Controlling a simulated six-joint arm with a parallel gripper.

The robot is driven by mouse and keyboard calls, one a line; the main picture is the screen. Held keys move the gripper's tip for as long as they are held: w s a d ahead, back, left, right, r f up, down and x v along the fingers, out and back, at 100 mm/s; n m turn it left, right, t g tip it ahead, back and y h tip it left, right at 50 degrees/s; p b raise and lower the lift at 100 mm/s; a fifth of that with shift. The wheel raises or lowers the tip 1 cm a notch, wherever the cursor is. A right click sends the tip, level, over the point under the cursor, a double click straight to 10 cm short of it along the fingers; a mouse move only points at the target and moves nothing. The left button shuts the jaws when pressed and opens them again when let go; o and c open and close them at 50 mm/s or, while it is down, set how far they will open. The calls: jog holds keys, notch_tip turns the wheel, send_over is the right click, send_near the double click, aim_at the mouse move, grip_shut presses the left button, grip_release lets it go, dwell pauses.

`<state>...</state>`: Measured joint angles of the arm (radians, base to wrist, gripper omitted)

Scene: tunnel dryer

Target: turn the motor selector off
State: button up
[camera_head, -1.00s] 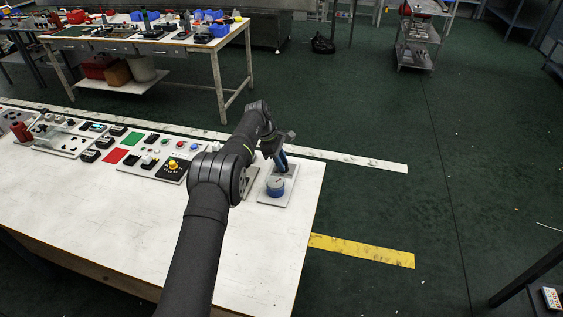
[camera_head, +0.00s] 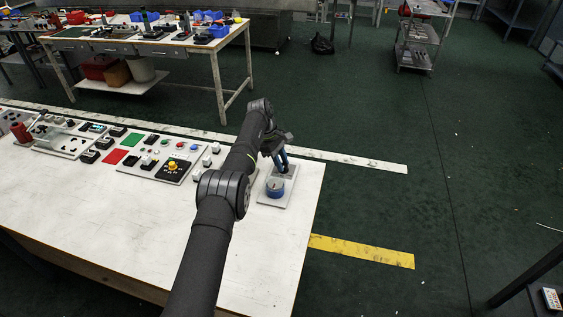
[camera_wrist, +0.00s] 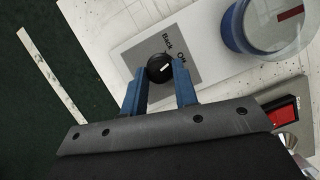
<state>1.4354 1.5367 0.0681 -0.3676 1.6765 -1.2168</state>
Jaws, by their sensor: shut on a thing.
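The motor selector is a black round knob (camera_wrist: 154,74) with a white pointer line, on a grey label panel (camera_wrist: 190,72) marked "Back" and "Off" in the wrist view. The pointer line slants up to the right, roughly toward "Off"; I cannot tell if it lines up exactly. My gripper (camera_wrist: 160,67) has its two blue fingers on either side of the knob and is shut on it. In the head view my gripper (camera_head: 281,160) is over the far end of the light plate (camera_head: 287,198), and the knob cannot be made out there.
A blue round gauge (camera_head: 275,188) with a clear top stands on the same plate, close to the fingers. Panels with buttons, including a yellow knob (camera_head: 172,166), lie to the left on the white table (camera_head: 120,215). The table's right edge is near the plate.

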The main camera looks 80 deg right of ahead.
jog(key=o, duration=1)
notch_tip(320, 180, up, 4)
jog(key=shift+s+r, duration=0.1)
jog(key=shift+r, duration=0.1)
jog(key=s+a+r, duration=0.5)
jog(key=s+r, duration=0.1)
jog(key=s, duration=0.4)
jog(key=shift+a+r, duration=0.15)
jog(key=shift+r, duration=0.15)
